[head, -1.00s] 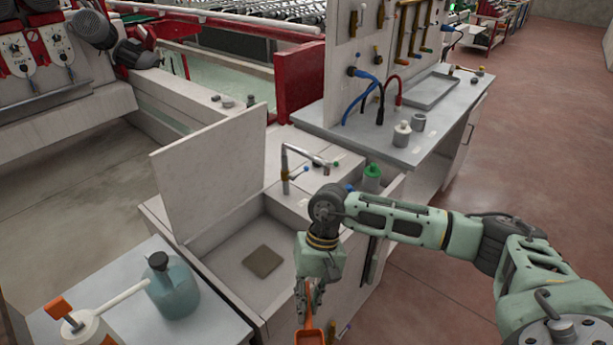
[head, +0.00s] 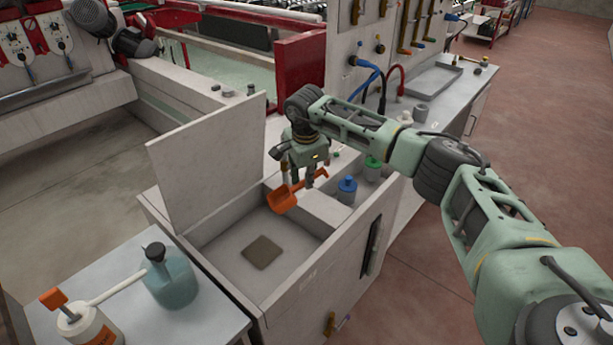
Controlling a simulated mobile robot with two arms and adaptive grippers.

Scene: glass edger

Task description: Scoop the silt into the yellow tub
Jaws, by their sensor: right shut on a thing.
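My right gripper (head: 303,182) is shut on an orange scoop (head: 285,198) and holds it above the back right part of an open white basin (head: 215,240). The grey-brown silt (head: 263,252) shows as a flat, squarish patch on the basin floor. The scoop is apart from the silt, higher and towards the back; whether anything is in it I cannot tell. I see no yellow tub in the head view. My left gripper is not in view.
A raised white lid (head: 208,185) stands along the basin's back left side. Blue (head: 347,190) and green-capped (head: 373,167) bottles stand to the right. A teal jug (head: 168,277) and a white bottle (head: 88,325) stand on the front left table (head: 205,322).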

